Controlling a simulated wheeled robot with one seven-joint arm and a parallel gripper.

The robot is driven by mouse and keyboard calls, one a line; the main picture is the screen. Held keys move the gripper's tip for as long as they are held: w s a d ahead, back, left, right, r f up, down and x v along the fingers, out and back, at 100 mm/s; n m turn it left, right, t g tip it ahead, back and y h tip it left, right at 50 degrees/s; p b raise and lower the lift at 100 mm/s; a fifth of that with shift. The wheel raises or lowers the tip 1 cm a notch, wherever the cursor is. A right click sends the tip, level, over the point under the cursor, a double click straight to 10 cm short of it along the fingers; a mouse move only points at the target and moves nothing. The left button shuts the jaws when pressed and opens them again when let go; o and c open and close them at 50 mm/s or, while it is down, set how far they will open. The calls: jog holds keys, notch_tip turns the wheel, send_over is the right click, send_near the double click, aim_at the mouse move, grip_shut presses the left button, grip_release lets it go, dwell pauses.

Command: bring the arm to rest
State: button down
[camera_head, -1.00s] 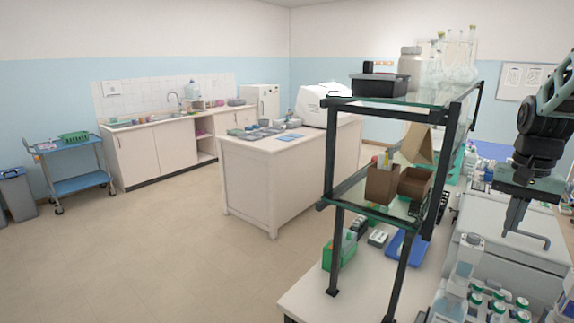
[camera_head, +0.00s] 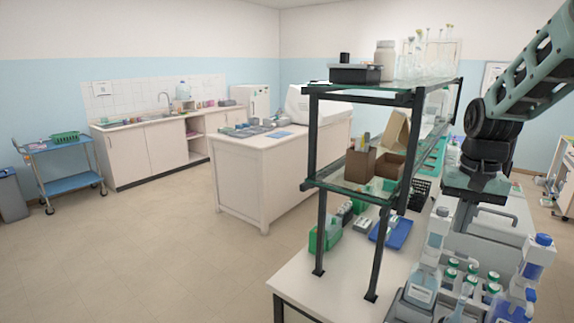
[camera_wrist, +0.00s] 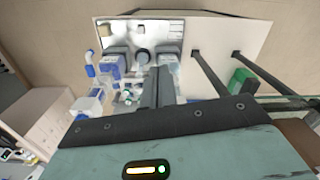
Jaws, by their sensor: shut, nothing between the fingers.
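My arm (camera_head: 535,75) reaches in from the upper right of the head view and bends down at a black wrist. My gripper (camera_head: 462,225) hangs pointing down over the right part of the bench, beside the glass shelf. Its two dark fingers (camera_wrist: 157,88) lie together in the wrist view, with nothing between them. Below and beyond them in that view are bottles and blue-capped items on the bench. In the head view the fingertips are partly lost against the white equipment behind them.
A black-framed glass shelf (camera_head: 312,205) stands close left of my gripper. A rack of capped bottles (camera_head: 470,280), a wash bottle (camera_head: 427,255) and a blue-capped bottle (camera_head: 537,262) stand below it. A blue tray (camera_head: 392,232) lies under the shelf. The floor (camera_head: 140,250) at left is clear.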

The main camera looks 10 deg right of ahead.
jog(key=s+a+f+n+b, duration=0.25)
jog(key=a+f+b, duration=0.2)
jog(key=a, duration=0.55)
jog(key=s+a+f+n+b, duration=0.25)
jog(key=a+f+n, duration=0.2)
jog(key=a, duration=0.55)
jog(key=s+a+f+n+b, duration=0.8)
jog(key=s+a+f, duration=0.2)
jog(key=s+a, duration=0.2)
jog(key=shift+s+f, duration=0.15)
jog(key=shift+s, duration=0.9)
jog(key=c, duration=2.1)
grip_release()
jog(key=shift+c, duration=0.2)
